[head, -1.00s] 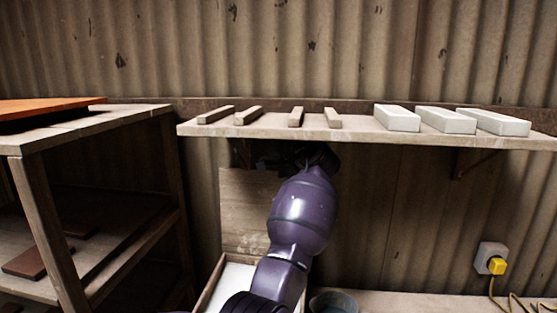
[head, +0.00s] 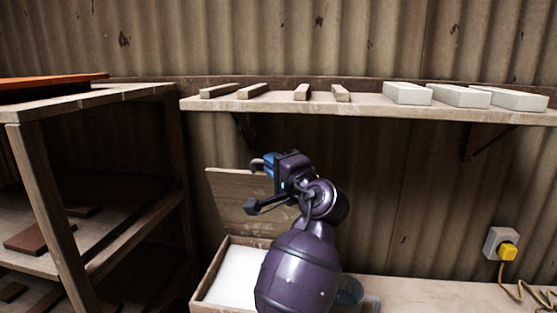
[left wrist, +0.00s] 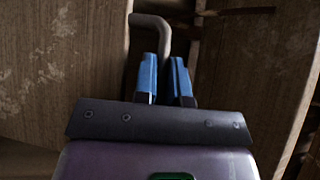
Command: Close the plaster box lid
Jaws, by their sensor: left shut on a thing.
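The plaster box (head: 208,282) stands low in the head view, with white plaster (head: 232,275) inside and its top uncovered. Its wooden lid (head: 232,205) is raised at the back of the box and leans forward somewhat. My left gripper (head: 262,163) is at the lid's upper edge, with its blue fingers on the grey bent handle (head: 256,166). In the left wrist view the blue fingers (left wrist: 165,80) are close around the lower part of the handle (left wrist: 155,22); the exact contact is partly hidden. My arm covers the box's right part. My right gripper is not in view.
A wall shelf (head: 360,106) with wooden strips and pale blocks hangs above my left gripper. A wooden rack (head: 50,170) stands at left. A grey cup (head: 349,292) is right of the box, close to my arm. The bench farther right (head: 430,295) is mostly clear.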

